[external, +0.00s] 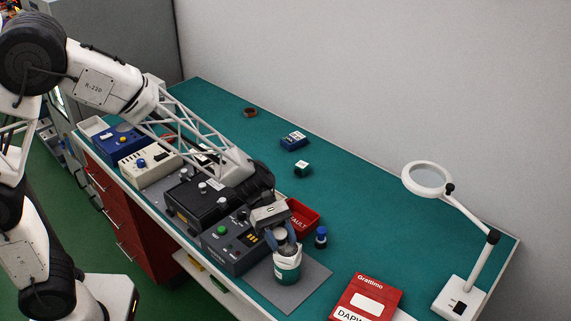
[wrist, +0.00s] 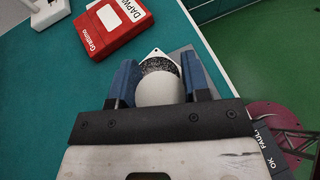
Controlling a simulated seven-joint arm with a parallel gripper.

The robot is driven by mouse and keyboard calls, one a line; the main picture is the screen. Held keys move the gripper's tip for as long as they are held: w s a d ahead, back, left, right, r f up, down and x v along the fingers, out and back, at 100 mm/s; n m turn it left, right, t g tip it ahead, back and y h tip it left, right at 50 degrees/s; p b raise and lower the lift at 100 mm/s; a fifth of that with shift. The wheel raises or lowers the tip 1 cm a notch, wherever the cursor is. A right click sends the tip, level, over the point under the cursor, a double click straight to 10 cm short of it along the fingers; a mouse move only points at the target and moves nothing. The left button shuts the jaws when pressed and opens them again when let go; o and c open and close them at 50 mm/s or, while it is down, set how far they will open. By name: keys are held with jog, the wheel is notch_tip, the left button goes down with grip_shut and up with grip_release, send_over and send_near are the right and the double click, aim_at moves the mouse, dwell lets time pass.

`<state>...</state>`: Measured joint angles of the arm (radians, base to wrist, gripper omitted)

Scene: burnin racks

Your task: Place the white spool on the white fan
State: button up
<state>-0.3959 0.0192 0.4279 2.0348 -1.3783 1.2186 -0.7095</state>
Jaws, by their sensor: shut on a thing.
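My gripper (external: 282,238) points down over the grey mat near the front of the bench. In the wrist view its two blue fingers (wrist: 160,84) are shut on a pale rounded thing, which I take to be the white spool (wrist: 158,91). Just past the spool a dark speckled round patch and a white corner show, probably the white fan (wrist: 153,54); most of it is hidden. In the external view a white and green round item (external: 287,265) shows directly below the fingers. I cannot tell whether the spool touches the fan.
A black control box (external: 232,243) stands close left of my gripper. A red bin (external: 301,217) and a small blue-capped bottle (external: 321,237) are behind it. A red box (external: 364,298) lies to the right, with a magnifier lamp (external: 458,298) beyond. The back right of the bench is clear.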

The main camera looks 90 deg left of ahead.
jog(key=o, duration=0.9)
jog(key=shift+r, duration=0.1)
jog(key=shift+r, duration=0.1)
jog(key=shift+v, duration=6)
